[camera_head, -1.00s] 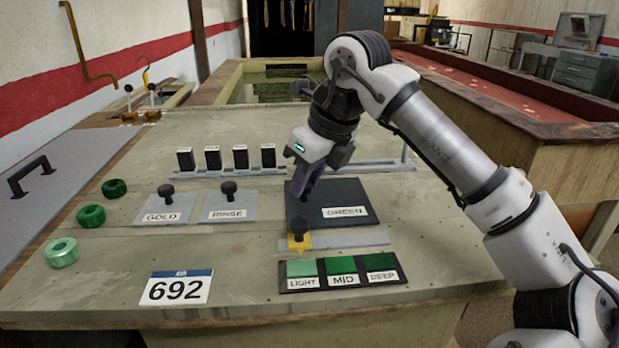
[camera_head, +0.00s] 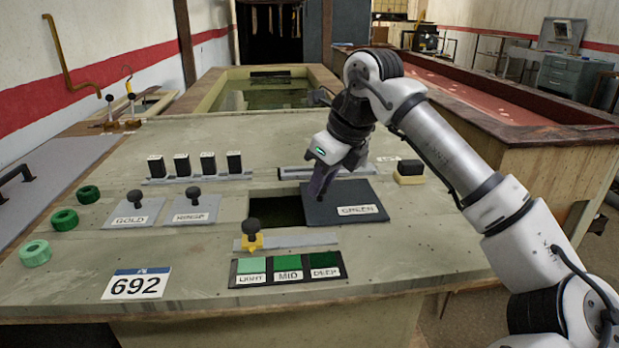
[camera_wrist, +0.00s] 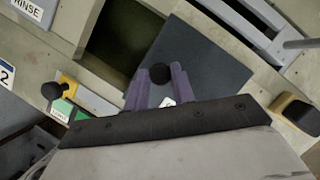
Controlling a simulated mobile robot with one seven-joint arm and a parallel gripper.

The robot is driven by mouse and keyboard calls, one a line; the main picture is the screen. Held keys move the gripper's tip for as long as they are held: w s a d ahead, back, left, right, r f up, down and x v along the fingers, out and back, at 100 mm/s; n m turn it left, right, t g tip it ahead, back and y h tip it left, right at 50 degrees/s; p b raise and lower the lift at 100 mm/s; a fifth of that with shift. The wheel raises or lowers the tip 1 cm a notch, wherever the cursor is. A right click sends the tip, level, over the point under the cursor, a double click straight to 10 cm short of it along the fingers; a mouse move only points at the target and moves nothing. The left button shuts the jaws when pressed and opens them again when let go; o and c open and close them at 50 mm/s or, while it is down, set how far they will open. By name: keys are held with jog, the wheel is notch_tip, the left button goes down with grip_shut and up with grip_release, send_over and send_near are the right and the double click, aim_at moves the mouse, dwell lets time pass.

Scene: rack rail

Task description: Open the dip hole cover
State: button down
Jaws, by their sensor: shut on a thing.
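The dark dip hole cover labelled GREEN (camera_head: 350,205) lies on the bench top, shifted to the right of its opening. The dark dip hole (camera_head: 275,207) shows uncovered at the cover's left; it also shows in the wrist view (camera_wrist: 120,38). My gripper (camera_head: 321,188) stands over the cover's left part. In the wrist view my gripper (camera_wrist: 155,88) has its purple fingers shut on the cover's black knob (camera_wrist: 158,72). The cover also shows in the wrist view (camera_wrist: 205,62).
A yellow latch with a black knob (camera_head: 253,234) sits on a metal strip in front of the hole. GOLD (camera_head: 134,213) and RINSE (camera_head: 191,209) covers lie to the left, closed. Black blocks (camera_head: 208,163) stand behind. A black-topped block (camera_head: 410,172) is right of the GREEN cover.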

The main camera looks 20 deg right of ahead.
jog(key=c, duration=1.2)
grip_release()
jog(key=v, duration=1.3)
jog(key=shift+s+r+p, duration=0.2)
jog(key=shift+r+p, duration=0.15)
